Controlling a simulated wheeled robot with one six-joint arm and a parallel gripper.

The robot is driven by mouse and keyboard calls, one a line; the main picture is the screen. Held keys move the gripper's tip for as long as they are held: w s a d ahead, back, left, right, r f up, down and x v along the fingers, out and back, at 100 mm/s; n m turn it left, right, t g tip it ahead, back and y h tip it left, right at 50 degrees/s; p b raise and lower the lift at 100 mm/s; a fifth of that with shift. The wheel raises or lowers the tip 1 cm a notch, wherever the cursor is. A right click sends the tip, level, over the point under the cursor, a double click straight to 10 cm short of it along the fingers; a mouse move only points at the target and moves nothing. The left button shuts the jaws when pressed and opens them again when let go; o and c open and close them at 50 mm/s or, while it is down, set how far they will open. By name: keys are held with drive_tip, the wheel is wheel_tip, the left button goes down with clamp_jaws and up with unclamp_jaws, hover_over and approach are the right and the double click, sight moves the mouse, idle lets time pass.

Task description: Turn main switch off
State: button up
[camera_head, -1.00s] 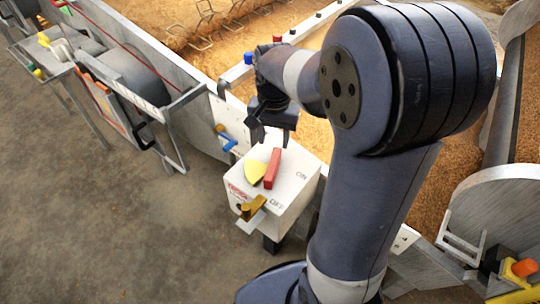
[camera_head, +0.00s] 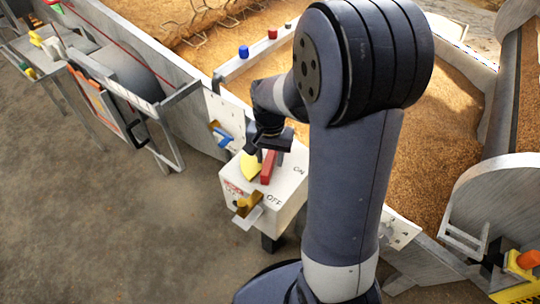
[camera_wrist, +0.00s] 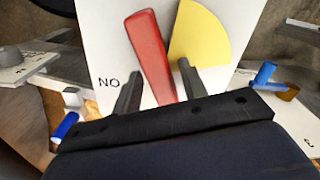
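The main switch is a white box (camera_head: 285,190) marked ON and OFF, with a red lever (camera_head: 268,168) and a yellow sector (camera_head: 251,168) on its top. In the head view the lever lies along the sector's right edge. My gripper (camera_head: 270,150) is over the lever's far end. In the wrist view the red lever (camera_wrist: 150,52) runs between the two fingers of my gripper (camera_wrist: 158,86), with a gap on each side. The yellow sector (camera_wrist: 198,40) shows behind the right finger. The gripper is open; contact with the lever cannot be seen.
A brass-coloured latch (camera_head: 247,205) sticks out of the box's front. A blue handle (camera_head: 223,137) is on the panel behind left. Blue (camera_head: 243,52) and red (camera_head: 272,34) knobs stand on the rail by the grain bed (camera_head: 420,105).

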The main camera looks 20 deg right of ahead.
clamp_jaws()
idle(0.4)
drive_tip(key=shift+r+m+p, duration=0.1)
drive_tip(key=shift+m+p, duration=0.5)
drive_tip(key=shift+m, duration=0.5)
drive_tip(key=shift+w+a+m+p, duration=0.15)
drive_tip(key=shift+m+p, duration=0.15)
drive_tip(key=shift+m, duration=1)
drive_tip(key=shift+o, duration=0.5)
unclamp_jaws()
